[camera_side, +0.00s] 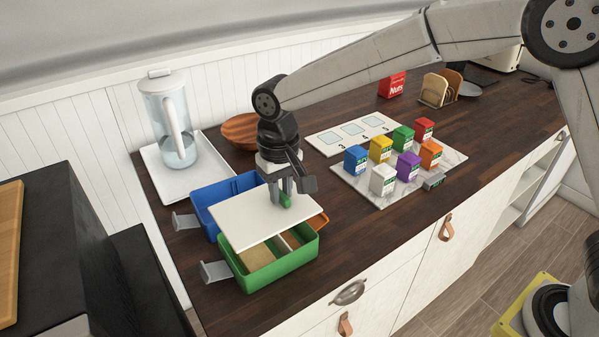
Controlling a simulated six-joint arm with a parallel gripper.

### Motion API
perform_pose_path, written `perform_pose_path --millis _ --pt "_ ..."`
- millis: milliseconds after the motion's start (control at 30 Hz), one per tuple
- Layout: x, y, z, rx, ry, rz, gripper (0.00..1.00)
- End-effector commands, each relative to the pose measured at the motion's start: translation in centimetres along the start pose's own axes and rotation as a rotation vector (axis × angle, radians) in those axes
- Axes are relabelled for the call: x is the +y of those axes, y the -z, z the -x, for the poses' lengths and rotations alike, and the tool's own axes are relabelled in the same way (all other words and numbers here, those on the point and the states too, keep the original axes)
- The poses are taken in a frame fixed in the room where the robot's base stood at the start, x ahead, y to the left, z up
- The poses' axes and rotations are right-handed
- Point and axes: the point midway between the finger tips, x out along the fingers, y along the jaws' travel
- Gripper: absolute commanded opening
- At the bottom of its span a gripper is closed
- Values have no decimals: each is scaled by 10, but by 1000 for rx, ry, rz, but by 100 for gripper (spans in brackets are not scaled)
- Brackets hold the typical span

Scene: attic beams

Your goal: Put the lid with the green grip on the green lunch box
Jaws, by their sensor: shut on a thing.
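My gripper (284,194) is shut on the small green grip (285,201) of a white lid (247,219). The lid is roughly level and hides the back part of the green lunch box (280,273). I cannot tell whether it touches the rim. The front part of the green box is uncovered and shows a tan filling (256,257) and a divider. Behind it is a blue lunch box (205,197), partly hidden by the lid and my gripper. An orange part (319,220) shows at the lid's right edge.
A glass pitcher (171,125) stands on a white tray (170,178) at the back left. A wooden bowl (239,130) is behind my gripper. Several coloured cartons stand on a marble board (352,184) to the right. Dark counter is clear right of the green box.

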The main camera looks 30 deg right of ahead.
Motion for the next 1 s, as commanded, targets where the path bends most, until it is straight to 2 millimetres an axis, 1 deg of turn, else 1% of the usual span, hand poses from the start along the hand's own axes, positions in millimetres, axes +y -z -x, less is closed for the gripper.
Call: perform_pose_path --millis 367,1000 --pt "0 0 -6 0 0 -2 0" --pt "0 0 -47 -1 -1 -2 0"
